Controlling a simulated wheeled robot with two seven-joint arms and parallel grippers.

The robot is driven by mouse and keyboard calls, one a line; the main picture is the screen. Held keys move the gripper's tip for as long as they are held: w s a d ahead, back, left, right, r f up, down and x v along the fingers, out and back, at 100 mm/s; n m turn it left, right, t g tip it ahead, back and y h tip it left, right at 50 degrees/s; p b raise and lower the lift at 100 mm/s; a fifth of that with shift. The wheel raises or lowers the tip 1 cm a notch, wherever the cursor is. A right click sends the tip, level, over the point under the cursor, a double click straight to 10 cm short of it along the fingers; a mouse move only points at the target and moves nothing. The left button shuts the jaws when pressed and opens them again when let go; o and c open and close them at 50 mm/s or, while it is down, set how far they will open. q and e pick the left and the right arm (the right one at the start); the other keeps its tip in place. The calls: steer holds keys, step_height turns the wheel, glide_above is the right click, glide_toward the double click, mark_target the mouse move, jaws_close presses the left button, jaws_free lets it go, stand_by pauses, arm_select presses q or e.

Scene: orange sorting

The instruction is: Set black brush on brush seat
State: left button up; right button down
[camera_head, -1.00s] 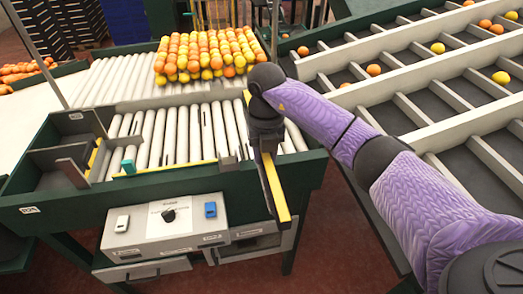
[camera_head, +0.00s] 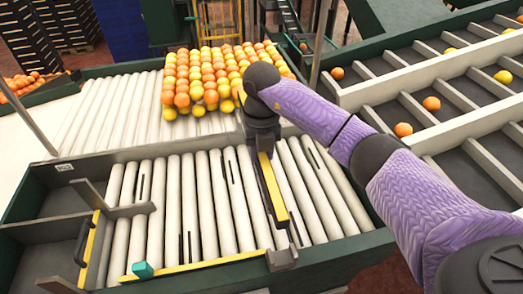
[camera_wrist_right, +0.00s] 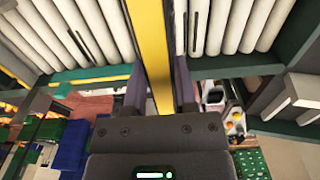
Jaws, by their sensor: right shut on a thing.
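My right gripper (camera_head: 262,138) is above the roller bed, seen from behind. In the right wrist view its two fingers (camera_wrist_right: 160,92) are shut on a long dark bar with a yellow strip, which I take for the black brush (camera_wrist_right: 150,35). In the head view the brush (camera_head: 272,190) points toward the front edge, above the rollers. A yellow-lined strip (camera_head: 205,263) along the front of the rollers, between a left grey bracket (camera_head: 125,212) and a right grey bracket (camera_head: 283,258), looks like the brush seat. The brush appears apart from it. My left gripper is not in view.
Stacked oranges and yellow fruit (camera_head: 205,80) lie on the rollers behind my gripper. A teal block (camera_head: 143,270) sits at the strip's left end. A black handle (camera_head: 82,243) stands at the left. Divided sorting lanes (camera_head: 450,110) run along the right.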

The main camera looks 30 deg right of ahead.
steer(key=shift+w, duration=0.2)
steer(key=shift+s, duration=0.25)
steer(key=shift+s+f+b, duration=0.6)
steer(key=shift+f+b, duration=0.2)
steer(key=shift+b, duration=0.15)
arm_select(q)
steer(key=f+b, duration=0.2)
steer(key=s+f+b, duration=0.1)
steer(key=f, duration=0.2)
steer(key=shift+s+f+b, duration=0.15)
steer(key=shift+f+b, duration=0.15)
steer(key=shift+b, duration=0.05)
arm_select(e)
steer(key=f, duration=0.5)
steer(key=shift+w, duration=0.25)
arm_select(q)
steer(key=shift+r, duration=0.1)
arm_select(e)
steer(key=shift+f, duration=0.1)
